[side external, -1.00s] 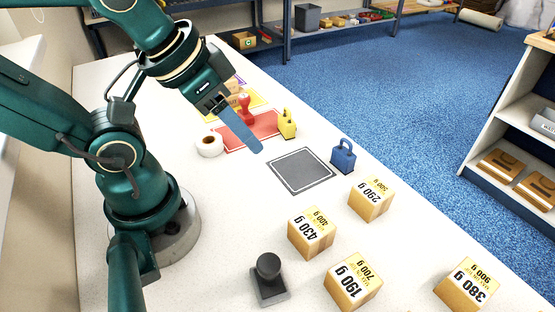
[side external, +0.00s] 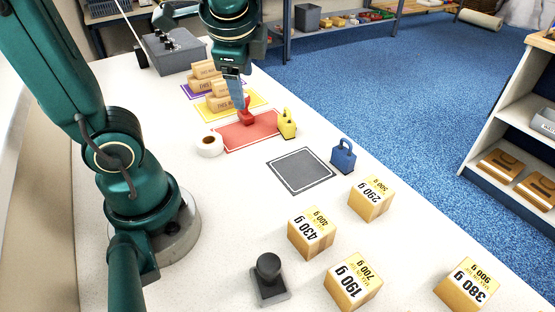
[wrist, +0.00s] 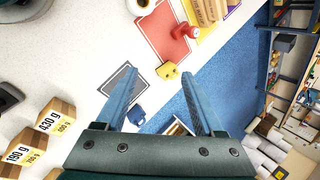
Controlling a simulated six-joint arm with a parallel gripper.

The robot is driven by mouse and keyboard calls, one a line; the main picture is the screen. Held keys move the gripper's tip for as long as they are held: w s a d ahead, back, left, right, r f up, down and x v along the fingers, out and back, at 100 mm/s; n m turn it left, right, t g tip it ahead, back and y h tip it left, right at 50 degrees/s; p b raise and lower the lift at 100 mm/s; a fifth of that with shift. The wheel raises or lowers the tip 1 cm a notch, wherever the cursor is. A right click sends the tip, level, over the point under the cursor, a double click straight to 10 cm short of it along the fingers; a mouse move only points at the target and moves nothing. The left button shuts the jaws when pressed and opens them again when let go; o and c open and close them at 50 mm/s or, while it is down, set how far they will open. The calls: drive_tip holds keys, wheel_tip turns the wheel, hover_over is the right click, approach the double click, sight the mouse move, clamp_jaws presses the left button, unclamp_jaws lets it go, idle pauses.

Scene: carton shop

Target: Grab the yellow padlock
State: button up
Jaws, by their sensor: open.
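The yellow padlock (side external: 287,126) stands upright on the white table, at the right edge of the red mat (side external: 262,136). In the wrist view the padlock (wrist: 169,71) shows near the tips of my fingers, closer to the right one, with nothing held. My gripper (side external: 239,103) points down and is open and empty. In the side view it is to the left of the padlock and behind it, overlapping the red stamp (side external: 247,119). I cannot tell its exact height above the table.
A blue padlock (side external: 343,157) stands by the grey mat (side external: 297,181). A tape roll (side external: 209,145) lies left of the red mat. Cartons (side external: 219,102) stand on the yellow mat behind. Several weight-marked boxes (side external: 312,233) and a dark stamp (side external: 269,280) occupy the front.

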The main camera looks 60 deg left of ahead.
drive_tip(key=w+a+f+m+g+y, duration=0.1)
drive_tip(key=w+a+m+y, duration=0.25)
drive_tip(key=w, duration=0.25)
drive_tip(key=m+y, duration=0.4)
drive_tip(key=m, duration=0.3)
hover_over(290, 120)
drive_tip(key=d, duration=0.2)
wheel_tip(290, 120, down, 9)
drive_tip(key=shift+m+y, duration=0.25)
drive_tip(key=shift+m, duration=0.3)
drive_tip(key=f, duration=0.4)
drive_tip(key=shift+d, duration=0.35)
drive_tip(key=shift+s+f, duration=0.1)
drive_tip(key=shift+f, duration=0.2)
drive_tip(key=shift+x, duration=2.45)
drive_tip(key=shift+c, duration=0.3)
